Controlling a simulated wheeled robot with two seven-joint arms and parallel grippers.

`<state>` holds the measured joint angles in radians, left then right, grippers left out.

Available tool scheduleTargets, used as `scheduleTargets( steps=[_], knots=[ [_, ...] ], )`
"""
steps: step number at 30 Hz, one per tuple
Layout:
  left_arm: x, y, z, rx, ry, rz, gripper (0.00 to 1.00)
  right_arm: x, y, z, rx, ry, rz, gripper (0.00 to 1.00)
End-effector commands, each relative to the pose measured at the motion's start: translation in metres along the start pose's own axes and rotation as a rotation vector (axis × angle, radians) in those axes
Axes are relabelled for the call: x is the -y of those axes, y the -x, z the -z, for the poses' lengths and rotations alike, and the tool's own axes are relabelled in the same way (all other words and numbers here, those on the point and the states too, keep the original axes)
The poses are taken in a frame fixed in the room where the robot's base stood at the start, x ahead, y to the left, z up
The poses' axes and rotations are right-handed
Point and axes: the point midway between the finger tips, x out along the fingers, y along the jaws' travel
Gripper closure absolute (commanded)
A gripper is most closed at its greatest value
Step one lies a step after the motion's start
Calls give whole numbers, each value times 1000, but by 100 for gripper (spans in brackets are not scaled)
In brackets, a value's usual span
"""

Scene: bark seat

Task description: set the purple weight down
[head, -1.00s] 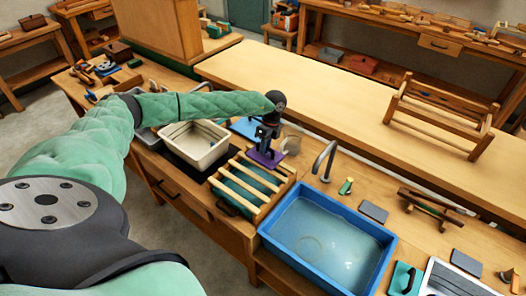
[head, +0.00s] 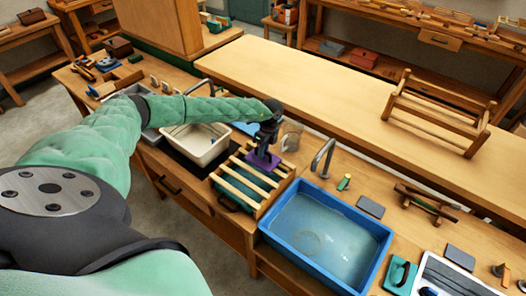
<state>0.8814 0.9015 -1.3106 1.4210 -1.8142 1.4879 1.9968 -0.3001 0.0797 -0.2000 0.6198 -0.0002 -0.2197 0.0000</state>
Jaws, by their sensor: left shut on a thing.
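The purple weight (head: 262,160) is a flat purple block in my left gripper (head: 265,146), which points down and is shut on it. The weight shows over the back part of the wooden slatted rack (head: 240,191). I cannot tell whether it touches the slats or hangs just above them. The gripper hides part of its top. My right gripper is not in view.
A cream basin (head: 196,160) stands left of the rack, and a blue water basin (head: 357,280) stands to its right. A clear jar (head: 292,137) and a metal tap (head: 322,158) stand close behind. The long bench top behind is mostly clear.

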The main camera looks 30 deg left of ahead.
Motion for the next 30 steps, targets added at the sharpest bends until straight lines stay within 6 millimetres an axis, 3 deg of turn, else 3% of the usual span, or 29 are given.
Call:
scheduleTargets(
  steps=[3,4,7,19,25,30],
  knots=[
    [1,-2,0,0,0,1,100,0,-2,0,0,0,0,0],
    [1,-2,0,0,0,0,83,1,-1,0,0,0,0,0],
    [0,-2,0,0,0,0,65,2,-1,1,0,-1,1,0],
    [1,3,0,0,0,1,65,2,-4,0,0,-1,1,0],
    [2,31,0,0,0,3,65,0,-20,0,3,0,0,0],
    [2,60,0,0,0,3,65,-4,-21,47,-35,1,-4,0]
  ],
)
